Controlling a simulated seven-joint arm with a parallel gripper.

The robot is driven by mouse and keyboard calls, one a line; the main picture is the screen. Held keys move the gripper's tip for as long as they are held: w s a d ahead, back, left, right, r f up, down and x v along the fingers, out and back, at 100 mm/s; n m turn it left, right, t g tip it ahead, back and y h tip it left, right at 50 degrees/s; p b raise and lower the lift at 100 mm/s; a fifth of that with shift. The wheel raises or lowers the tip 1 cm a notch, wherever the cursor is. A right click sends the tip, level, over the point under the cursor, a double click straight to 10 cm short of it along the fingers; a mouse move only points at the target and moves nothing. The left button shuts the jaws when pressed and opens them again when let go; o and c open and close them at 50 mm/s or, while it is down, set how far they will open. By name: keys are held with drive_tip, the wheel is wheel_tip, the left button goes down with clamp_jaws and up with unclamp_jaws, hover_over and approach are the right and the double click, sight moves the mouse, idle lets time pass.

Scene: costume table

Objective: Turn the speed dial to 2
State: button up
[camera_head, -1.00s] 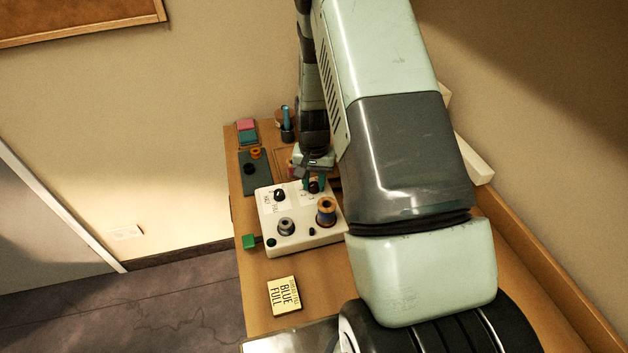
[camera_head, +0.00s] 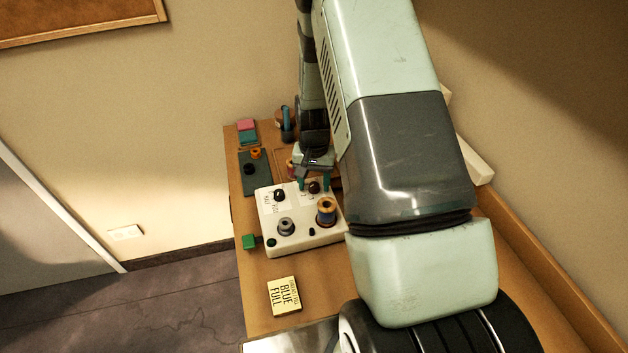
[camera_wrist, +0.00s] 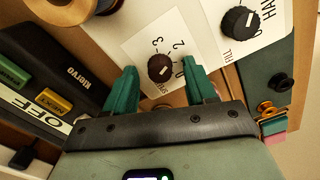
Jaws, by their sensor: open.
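The speed dial (camera_wrist: 160,68) is a dark brown round knob with a pale pointer line, on a white label with "3", "2" and "0" readable around it. The pointer's exact setting is hard to tell. In the head view the dial (camera_head: 314,187) sits at the back right of the white machine box (camera_head: 300,238). My gripper (camera_wrist: 159,74) is open, with one green finger on each side of the dial and visible gaps between. In the head view the fingers of my gripper (camera_head: 314,183) straddle the dial; their height above the box is unclear.
Another black knob (camera_wrist: 239,23) is beside the dial on its own label. A thread spool (camera_head: 326,211) and a grey knob (camera_head: 286,227) stand on the box's front. A black device (camera_wrist: 42,75) with coloured buttons lies left in the wrist view. A "BLUE FULL" card (camera_head: 284,296) lies in front.

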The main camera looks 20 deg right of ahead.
sight(314, 185)
wheel_tip(314, 185, up, 11)
drive_tip(key=shift+f, duration=0.2)
idle(0.5)
